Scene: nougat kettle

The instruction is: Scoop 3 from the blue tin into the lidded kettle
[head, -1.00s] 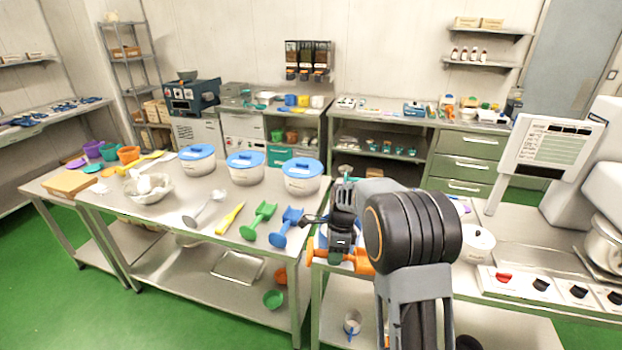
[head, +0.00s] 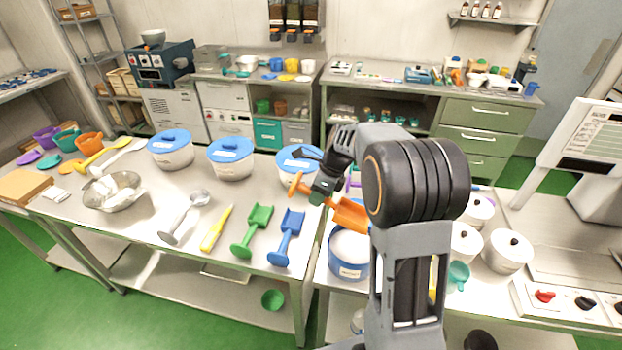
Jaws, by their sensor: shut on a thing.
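My gripper (head: 322,190) is shut on an orange scoop (head: 350,215), left of the arm. The scoop's wide end points right and down, above the rim of the blue tin (head: 348,270). The tin is open at the top and holds white material. I cannot tell whether the scoop carries any. White lidded pots stand to the right of my arm: one in front (head: 507,252), one beside it (head: 465,243) and one behind (head: 480,208). I cannot tell which of them is the task's kettle. My arm hides part of the tin's surroundings.
Blue-lidded tubs (head: 231,158), a metal bowl (head: 113,192), a green scoop (head: 252,231) and a blue scoop (head: 287,237) lie on the left table. A teal mug (head: 457,276) stands by the pots. A control panel with knobs (head: 545,297) is at the right.

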